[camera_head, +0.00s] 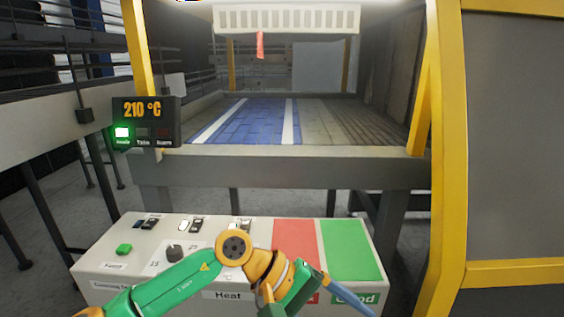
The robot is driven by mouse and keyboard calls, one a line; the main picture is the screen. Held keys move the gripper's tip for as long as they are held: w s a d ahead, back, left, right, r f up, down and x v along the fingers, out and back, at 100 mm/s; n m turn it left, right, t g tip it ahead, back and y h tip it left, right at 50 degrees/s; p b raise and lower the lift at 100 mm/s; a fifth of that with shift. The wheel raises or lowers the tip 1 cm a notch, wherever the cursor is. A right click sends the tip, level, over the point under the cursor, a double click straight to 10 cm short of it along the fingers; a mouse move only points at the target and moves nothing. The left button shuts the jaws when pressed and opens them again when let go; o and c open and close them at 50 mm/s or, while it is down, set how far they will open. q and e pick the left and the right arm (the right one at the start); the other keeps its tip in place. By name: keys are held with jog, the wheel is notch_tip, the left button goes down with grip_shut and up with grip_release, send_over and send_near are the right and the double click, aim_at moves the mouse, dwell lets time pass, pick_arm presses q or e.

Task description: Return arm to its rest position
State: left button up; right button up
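My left arm, green and orange, comes in from the lower left and bends over the control panel (205,233). My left gripper (318,298) is at the bottom, in front of the red and green fields of the panel. Its fingers are spread apart and look open, with nothing seen between them; the lower ends are partly cut off by the picture edge. My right arm and gripper are not in view.
The panel carries a green button (124,249), a black knob (174,253), switches, a red field (295,247) and a green field (350,250). A display (146,122) reads 210 °C with a lit green lamp. Behind is a conveyor table (290,153); a yellow frame (449,150) stands right.

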pick_arm(q)
jog(key=d+r+n+t+h, duration=0.3)
jog(key=d+r+n+h, duration=0.2)
jog(key=r+n+h, duration=0.6)
jog(key=w+a+r+n+t+y, duration=0.1)
jog(key=w+a+n+t, duration=0.5)
jog(key=n+t, duration=0.85)
jog(key=w+a+f+n+y, duration=0.2)
jog(key=a+f+n+y, duration=0.7)
jog(key=n, duration=0.6)
jog(key=w+a+f+n+y, duration=0.1)
jog(key=a+f+n+y, duration=0.75)
jog(key=n, duration=0.65)
jog(key=s+a+f+n+g+y, duration=0.1)
jog(key=s+a+f+n+g, duration=0.25)
jog(key=s+f, duration=0.35)
jog(key=s+a+f+n+g+y, duration=0.1)
jog(key=s+a+f+n+g, duration=0.1)
jog(key=s+f+n+g, duration=0.45)
jog(key=s+a+f+n+g+y, duration=0.1)
jog(key=s+a+f+n+g, duration=0.1)
jog(key=s+f, duration=0.9)
jog(key=f, duration=1)
jog(key=s+a+f+g, duration=0.2)
jog(key=s+f, duration=0.8)
jog(key=s, duration=0.2)
jog(key=shift+s+a, duration=0.15)
